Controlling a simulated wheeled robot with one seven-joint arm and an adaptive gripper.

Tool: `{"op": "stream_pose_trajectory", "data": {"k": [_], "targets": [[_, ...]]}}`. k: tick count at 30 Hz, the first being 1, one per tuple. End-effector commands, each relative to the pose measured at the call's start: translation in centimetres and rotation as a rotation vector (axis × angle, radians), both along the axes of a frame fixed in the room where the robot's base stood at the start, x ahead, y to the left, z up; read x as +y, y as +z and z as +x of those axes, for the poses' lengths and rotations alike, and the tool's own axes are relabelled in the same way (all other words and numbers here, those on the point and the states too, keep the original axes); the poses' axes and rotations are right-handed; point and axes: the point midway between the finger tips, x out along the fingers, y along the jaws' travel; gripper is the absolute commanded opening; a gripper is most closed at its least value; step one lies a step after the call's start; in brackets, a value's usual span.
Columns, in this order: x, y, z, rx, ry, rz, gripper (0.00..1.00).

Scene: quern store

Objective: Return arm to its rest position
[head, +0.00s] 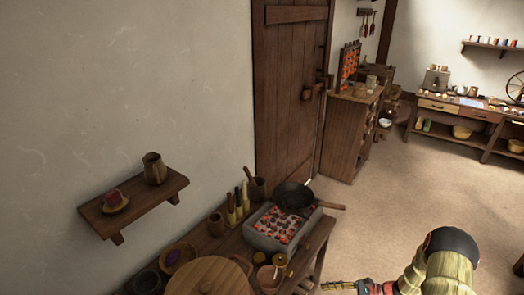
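My arm (446,262) shows at the bottom right of the head view, bent, with a dark rounded joint on top. My gripper (343,286) reaches leftward from it at the bottom edge of the view, to the right of the wooden table (318,238). It is small and partly cut off by the frame edge. I cannot tell whether its fingers are open or shut, or whether they hold anything.
On the table are a stone brazier (262,243) of glowing coals, a black pan (293,196), a round wooden lid (208,278) and several small vessels. A wall shelf (133,204) holds a jug (154,168). Open floor (410,190) lies beyond my arm.

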Motion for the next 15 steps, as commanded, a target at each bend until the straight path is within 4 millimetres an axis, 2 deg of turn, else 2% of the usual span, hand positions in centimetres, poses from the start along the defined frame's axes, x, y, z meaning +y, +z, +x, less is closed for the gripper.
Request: {"op": "stream_pose_trajectory", "data": {"k": [5, 15], "targets": [[0.7, 4.2, -3.2, -0.05, 0.191, -0.143, 0.39], [1.1, 13.9, -9.2, -0.213, 0.58, -0.452, 0.39]]}}
